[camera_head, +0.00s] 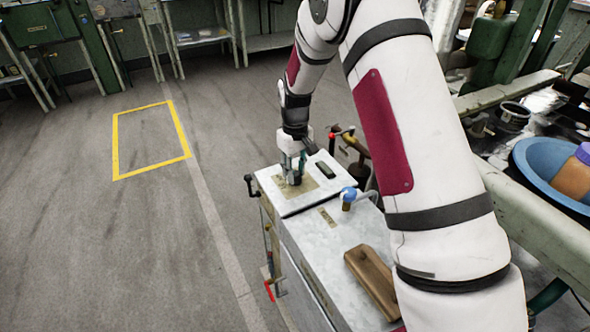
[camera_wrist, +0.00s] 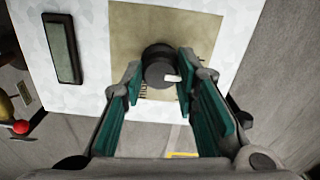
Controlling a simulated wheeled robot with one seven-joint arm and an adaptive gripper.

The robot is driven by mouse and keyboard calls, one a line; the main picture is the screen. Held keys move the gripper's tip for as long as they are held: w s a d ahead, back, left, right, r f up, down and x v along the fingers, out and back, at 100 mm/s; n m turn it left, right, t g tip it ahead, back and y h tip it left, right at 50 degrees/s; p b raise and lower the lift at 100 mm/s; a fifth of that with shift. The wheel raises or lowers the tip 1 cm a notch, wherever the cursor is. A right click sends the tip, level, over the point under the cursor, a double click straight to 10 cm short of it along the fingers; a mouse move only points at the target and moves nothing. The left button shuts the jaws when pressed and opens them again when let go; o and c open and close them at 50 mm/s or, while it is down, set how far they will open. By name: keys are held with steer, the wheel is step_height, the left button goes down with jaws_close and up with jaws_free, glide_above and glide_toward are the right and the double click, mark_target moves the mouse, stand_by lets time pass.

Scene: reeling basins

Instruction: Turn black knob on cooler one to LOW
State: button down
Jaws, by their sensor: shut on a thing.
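The black knob (camera_wrist: 158,66) stands on a tan plate (camera_wrist: 203,37) on the cooler's white top. It has a pale mark on its side nearest the wrist camera. My gripper (camera_wrist: 160,78) has its teal-lined fingers on both sides of the knob and is shut on it. In the head view my gripper (camera_head: 291,178) points down at the cooler's panel (camera_head: 300,203). It mostly hides the knob there.
A dark display (camera_wrist: 62,48) lies beside the plate. A blue-capped fitting (camera_head: 348,195) and a wooden block (camera_head: 372,280) are on the nearer white top. A black crank handle (camera_head: 250,184) sticks out at the left edge. The floor to the left is open, with a yellow outline (camera_head: 116,150).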

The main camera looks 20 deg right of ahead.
steer(key=m+p, duration=0.1)
steer(key=m, duration=0.3)
steer(key=shift+m+p, duration=0.45)
steer(key=shift+m, duration=1.75)
steer(key=c, duration=1.2)
jaws_free()
steer(key=shift+c, duration=0.2)
step_height(320, 180, up, 12)
